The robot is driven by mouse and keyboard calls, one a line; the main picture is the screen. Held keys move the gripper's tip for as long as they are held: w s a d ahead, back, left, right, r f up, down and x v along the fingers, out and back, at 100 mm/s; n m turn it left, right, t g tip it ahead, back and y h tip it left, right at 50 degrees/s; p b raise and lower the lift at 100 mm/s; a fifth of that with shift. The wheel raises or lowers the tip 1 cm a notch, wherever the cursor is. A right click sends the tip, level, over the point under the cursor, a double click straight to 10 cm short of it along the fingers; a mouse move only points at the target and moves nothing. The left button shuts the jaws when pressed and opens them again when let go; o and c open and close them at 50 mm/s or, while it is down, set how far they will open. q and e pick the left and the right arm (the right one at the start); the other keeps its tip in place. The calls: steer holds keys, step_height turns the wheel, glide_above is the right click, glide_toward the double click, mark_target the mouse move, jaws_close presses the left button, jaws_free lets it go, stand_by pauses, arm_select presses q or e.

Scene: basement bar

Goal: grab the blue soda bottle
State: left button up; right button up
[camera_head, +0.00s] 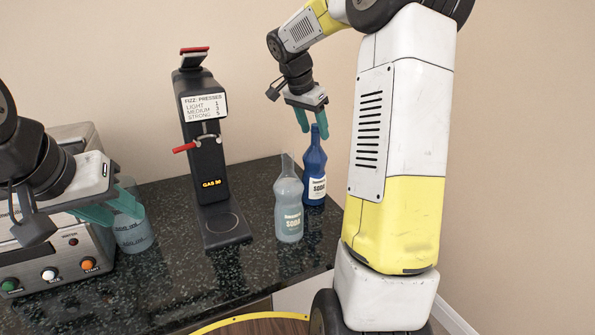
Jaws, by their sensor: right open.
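The blue soda bottle (314,168) stands upright on the dark counter, with a white SODA label and a narrow neck. My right gripper (311,122) is open and points down at the bottle's top. Its green fingertips are level with the neck tip, one finger to the left and the other overlapping it; I cannot tell whether they touch. My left gripper (128,213) is at the left, its green fingers by the rim of a clear bluish cup (133,239). I cannot tell whether it grips the cup.
A pale grey soda bottle (288,205) stands close to the left of the blue one. A black fizz press (203,130) with a red handle is further left. A metal machine with buttons (72,262) stands at the left. The dark counter (190,280) is clear in front of the press.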

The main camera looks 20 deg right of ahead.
mark_target(315, 145)
steer(key=x, duration=0.3)
jaws_close()
steer(key=shift+a, duration=0.1)
stand_by(1.3)
